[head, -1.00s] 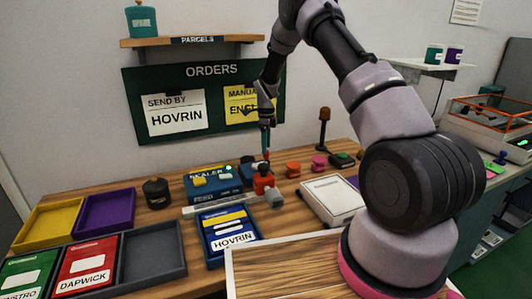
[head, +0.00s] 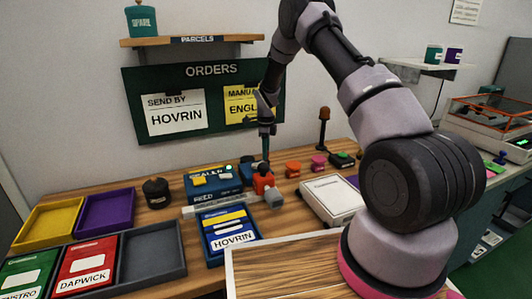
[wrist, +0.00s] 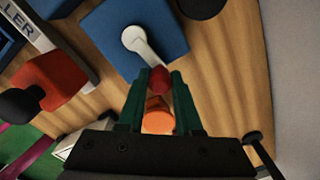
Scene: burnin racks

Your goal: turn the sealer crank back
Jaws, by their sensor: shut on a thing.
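The blue sealer (head: 203,182) stands at the back of the bench, with a green light on top. In the wrist view, a pale crank arm (wrist: 141,42) runs across a blue block (wrist: 112,28) and ends in a red knob (wrist: 158,77). My gripper (wrist: 158,84) has its green fingers on either side of this knob and is shut on it. In the head view my gripper (head: 266,153) points down just behind a red block (head: 263,183); the knob is hidden there. The red block also shows at left in the wrist view (wrist: 52,78).
An orange spool (head: 293,167) and a pink one (head: 318,162) stand right of the sealer. A blue HOVRIN tray (head: 229,254) lies in front. A white flat box (head: 330,199) is to the right. A dark pot (head: 156,193) stands left.

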